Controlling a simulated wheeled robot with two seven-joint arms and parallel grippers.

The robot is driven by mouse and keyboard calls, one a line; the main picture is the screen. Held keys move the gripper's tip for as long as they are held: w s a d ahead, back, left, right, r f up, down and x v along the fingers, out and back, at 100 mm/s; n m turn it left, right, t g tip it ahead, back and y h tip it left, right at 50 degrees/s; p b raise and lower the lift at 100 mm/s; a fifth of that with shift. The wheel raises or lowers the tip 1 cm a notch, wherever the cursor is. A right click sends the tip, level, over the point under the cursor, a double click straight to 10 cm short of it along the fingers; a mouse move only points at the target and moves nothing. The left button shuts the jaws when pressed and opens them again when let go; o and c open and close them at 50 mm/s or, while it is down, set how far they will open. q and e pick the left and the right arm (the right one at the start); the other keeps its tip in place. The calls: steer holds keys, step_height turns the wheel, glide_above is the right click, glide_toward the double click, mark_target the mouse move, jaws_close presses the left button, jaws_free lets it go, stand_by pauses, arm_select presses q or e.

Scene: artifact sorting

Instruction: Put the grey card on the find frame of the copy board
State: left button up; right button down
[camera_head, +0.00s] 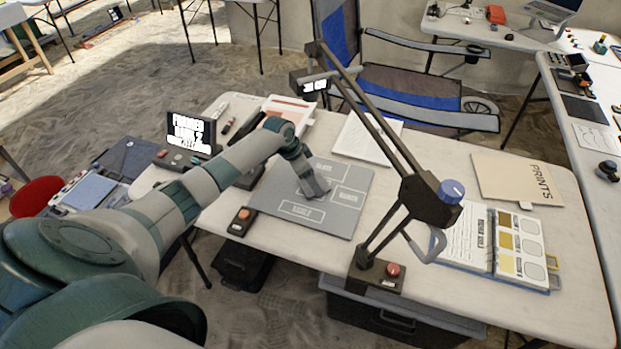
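The copy board (275,190) is a flat grey panel on the white table, with several white-outlined, labelled frames. The labels are too small to read, so I cannot tell which is the find frame. My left gripper (317,190) points down over the middle of the board, at or just above its surface. Its fingertips are small and blend with the grey board, so I cannot tell whether it is open or holds something. I cannot make out the grey card; it may be hidden at the gripper. My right gripper is not in view.
A jointed stand arm with a blue knob (451,191) rises from a base with a red button (393,269), right of the board. A small orange-button box (242,220) sits at left. A binder (465,240), PRINTS folder (515,180) and lit screen (190,131) surround it.

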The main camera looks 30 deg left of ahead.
arm_select(q)
steer(key=shift+f, duration=0.3)
steer(key=shift+f, duration=0.1)
steer(key=o, duration=1)
steer(key=shift+o, duration=0.2)
steer(key=shift+r, duration=0.2)
steer(key=shift+s+a+r, duration=0.2)
steer(key=shift+r, duration=0.25)
steer(key=b+v, duration=0.2)
steer(key=v, duration=0.8)
steer(key=shift+r, duration=0.4)
steer(key=shift+s, duration=0.15)
